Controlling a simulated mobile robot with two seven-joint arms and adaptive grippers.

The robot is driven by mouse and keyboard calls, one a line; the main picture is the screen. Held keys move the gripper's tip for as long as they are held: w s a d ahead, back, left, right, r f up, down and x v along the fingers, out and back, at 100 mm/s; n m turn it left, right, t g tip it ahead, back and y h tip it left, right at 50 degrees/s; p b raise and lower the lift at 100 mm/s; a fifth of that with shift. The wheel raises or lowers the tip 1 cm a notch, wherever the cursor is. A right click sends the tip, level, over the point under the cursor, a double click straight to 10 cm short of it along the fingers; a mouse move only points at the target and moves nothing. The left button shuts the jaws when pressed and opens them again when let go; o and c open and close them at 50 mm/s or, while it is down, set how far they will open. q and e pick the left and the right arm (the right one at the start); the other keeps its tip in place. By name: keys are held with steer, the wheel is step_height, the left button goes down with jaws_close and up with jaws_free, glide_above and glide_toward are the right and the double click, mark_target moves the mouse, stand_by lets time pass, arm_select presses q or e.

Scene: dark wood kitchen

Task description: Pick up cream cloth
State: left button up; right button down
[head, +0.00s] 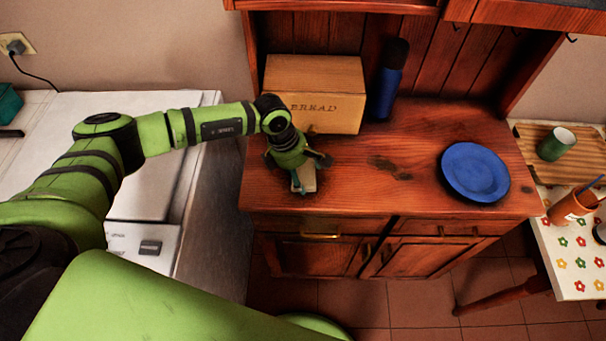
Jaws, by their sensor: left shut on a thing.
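The cream cloth (308,177) is a small pale piece near the front left of the wooden cabinet top (360,185). My left gripper (303,184) points down over it and is shut on it. The gripper's body and fingers hide part of the cloth. I cannot tell whether the cloth still touches the wood. My right gripper is not in view.
A wooden bread box (315,92) stands just behind my left gripper. A dark blue bottle (388,85) is beside it. A blue plate (475,172) lies at the right. The cabinet top's middle is clear. A green cup (556,144) stands on the right-hand table.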

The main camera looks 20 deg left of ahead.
mark_target(312, 173)
arm_select(q)
steer(key=shift+s+d+f, duration=0.1)
steer(key=shift+s, duration=0.05)
steer(key=shift+r+b, duration=0.3)
steer(key=shift+r, duration=0.05)
steer(key=r, duration=0.1)
steer(key=r+b, duration=0.1)
steer(key=d+r+b, duration=0.1)
steer(key=shift+w+r, duration=0.3)
steer(key=shift+w, duration=0.05)
steer(key=w+d+r+b, duration=0.4)
steer(key=d+r, duration=0.2)
steer(key=d, duration=0.3)
steer(key=shift+d+r+b, duration=0.3)
steer(key=shift+d+r, duration=0.1)
steer(key=shift+o, duration=0.2)
